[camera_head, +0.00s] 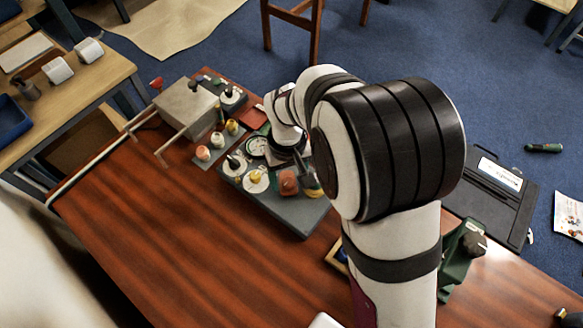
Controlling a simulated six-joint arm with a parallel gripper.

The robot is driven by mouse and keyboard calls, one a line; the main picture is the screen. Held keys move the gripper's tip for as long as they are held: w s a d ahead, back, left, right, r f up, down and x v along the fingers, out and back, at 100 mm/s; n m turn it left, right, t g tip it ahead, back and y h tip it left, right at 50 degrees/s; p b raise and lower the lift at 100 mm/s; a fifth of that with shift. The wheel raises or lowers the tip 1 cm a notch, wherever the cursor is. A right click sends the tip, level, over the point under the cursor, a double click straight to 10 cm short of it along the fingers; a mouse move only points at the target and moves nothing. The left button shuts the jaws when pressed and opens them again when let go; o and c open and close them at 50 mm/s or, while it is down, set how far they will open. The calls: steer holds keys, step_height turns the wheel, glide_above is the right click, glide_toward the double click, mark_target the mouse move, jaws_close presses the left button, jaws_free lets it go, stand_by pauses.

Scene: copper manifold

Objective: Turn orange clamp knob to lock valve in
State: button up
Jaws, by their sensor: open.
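A dark grey base plate (283,221) on the wooden table carries several small fittings. A reddish-orange block-like piece (288,183) sits near its right end; I cannot tell for certain whether it is the clamp knob. To its left are a round white disc with a yellow knob (255,178) and a white disc with a dark knob (234,163). A round gauge (258,147) sits behind them. My gripper (302,165) is small and partly hidden by my arm, low over the plate just behind the reddish-orange piece. It is open; any contact with a fitting is unclear.
A grey box (186,105) with pipes and a smaller plate with colored knobs (205,154) stand left of the base plate. A green tool or vise (463,245) is at the right. A black case (490,195) lies beyond. The table's front left (190,240) is clear.

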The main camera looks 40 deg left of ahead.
jaws_close()
steer(key=shift+m, duration=0.3)
steer(key=m, duration=0.3)
steer(key=shift+m, duration=0.4)
steer(key=m, duration=0.9)
steer(key=shift+r+m, duration=0.1)
steer(key=shift+m, duration=2.1)
